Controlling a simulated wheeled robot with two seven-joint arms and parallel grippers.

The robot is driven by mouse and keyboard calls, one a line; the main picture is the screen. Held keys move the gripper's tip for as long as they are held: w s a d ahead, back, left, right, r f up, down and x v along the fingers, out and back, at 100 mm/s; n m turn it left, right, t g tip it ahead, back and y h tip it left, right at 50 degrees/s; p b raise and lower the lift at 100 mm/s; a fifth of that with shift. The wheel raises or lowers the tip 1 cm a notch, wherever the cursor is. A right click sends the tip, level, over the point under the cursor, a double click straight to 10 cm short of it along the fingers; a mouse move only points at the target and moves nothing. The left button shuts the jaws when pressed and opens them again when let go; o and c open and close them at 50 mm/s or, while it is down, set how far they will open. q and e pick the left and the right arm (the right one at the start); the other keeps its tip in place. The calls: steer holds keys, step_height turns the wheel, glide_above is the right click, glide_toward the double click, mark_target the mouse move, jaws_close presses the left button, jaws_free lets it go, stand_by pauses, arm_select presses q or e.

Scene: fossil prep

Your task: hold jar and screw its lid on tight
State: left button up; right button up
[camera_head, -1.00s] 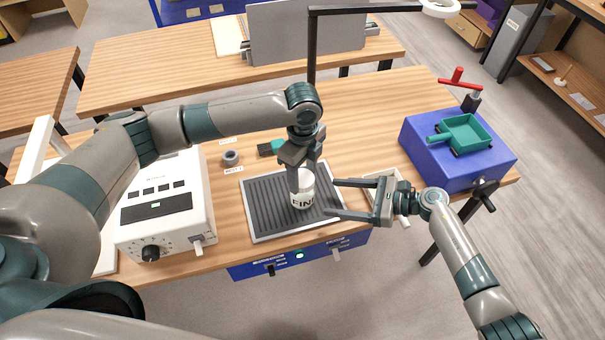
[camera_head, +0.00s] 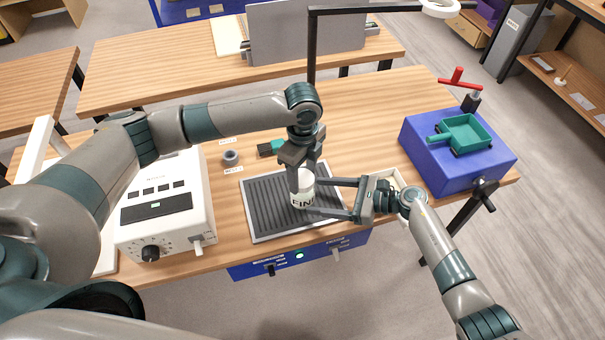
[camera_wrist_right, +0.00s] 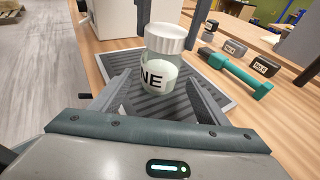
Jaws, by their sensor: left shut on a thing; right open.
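The jar (camera_head: 303,198) stands upright on the dark ribbed mat. It is clear with pale contents, and its dark lettering is partly readable. Its white ribbed lid (camera_wrist_right: 165,38) sits on top in the right wrist view. My left gripper (camera_head: 302,172) comes down from above and is shut at the lid; its fingers hide part of the lid and jar in the head view. My right gripper (camera_head: 318,197) is open and level, its fingers reaching in from the right at the jar's sides. In the right wrist view the jar (camera_wrist_right: 150,78) appears between the fingertips; contact is unclear.
The ribbed mat (camera_head: 264,212) has a light frame. A white control box (camera_head: 165,205) stands left, and a blue box with a green tray (camera_head: 465,132) stands right. A green-handled tool (camera_wrist_right: 240,74) and small dark weights (camera_wrist_right: 234,48) lie behind the mat.

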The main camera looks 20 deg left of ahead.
mark_target(306, 194)
steer(key=shift+x, duration=2.6)
steer(key=shift+c, duration=0.4)
steer(key=c, duration=1.5)
arm_select(q)
steer(key=o, duration=1.6)
steer(key=shift+r, duration=0.15)
steer(key=shift+r, duration=1.35)
